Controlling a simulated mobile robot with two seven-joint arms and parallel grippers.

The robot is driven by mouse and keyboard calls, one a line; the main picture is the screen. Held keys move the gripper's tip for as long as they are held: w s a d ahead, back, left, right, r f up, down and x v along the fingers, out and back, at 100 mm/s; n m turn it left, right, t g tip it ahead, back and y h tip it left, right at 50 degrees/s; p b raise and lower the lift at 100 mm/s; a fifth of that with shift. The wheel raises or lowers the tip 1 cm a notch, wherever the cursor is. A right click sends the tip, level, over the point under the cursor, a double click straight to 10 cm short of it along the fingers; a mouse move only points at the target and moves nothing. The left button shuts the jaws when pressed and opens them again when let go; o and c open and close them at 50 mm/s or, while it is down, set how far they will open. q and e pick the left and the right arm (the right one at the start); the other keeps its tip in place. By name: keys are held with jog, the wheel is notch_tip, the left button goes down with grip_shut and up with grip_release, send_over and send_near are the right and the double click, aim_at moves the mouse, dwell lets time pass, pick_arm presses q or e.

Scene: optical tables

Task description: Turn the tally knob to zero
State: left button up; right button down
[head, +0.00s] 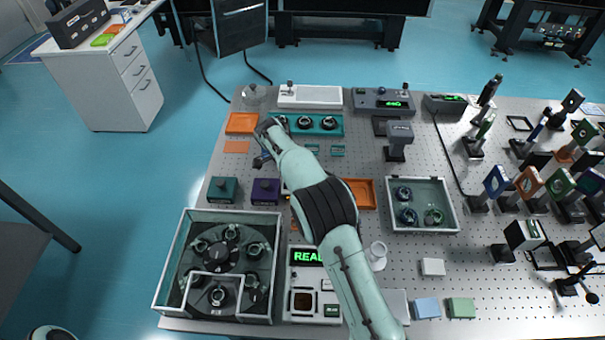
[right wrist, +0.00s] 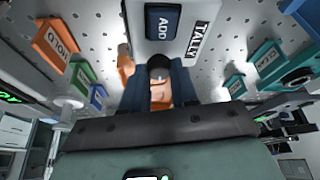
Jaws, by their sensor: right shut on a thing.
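The tally device (right wrist: 168,18) is a pale box with dark "ADD" and "TALLY" labels, at the top middle of the right wrist view. Its dark round knob (right wrist: 160,66) sits at the box's near edge. My right gripper (right wrist: 160,84) has its two dark fingers on either side of the knob, shut on it. In the head view my right gripper (head: 262,160) is at the left-centre of the table, and my arm covers much of what lies beneath. I cannot make out the knob's pointer or a number.
A walled tray (head: 183,262) stands front left. Optics mounts crowd the right side.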

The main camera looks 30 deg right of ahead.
pick_arm(q)
jog(key=shift+w+r, duration=0.3)
jog(key=shift+r, duration=0.15)
pick_arm(e)
jog(key=shift+w+r+m, duration=0.1)
jog(key=shift+m, duration=0.2)
jog(key=c, duration=1.1)
grip_release()
jog(key=shift+c, duration=0.2)
jog(key=p+v, duration=0.1)
jog(key=v, duration=0.6)
jog(key=shift+w+r+p, duration=0.1)
jog(key=shift+r+p, duration=0.15)
jog(key=shift+p, duration=0.05)
pick_arm(q)
jog(key=shift+w+r, duration=0.75)
jog(key=shift+r, duration=0.05)
jog(key=shift+s, duration=0.1)
pick_arm(e)
jog(key=shift+a+f, duration=0.1)
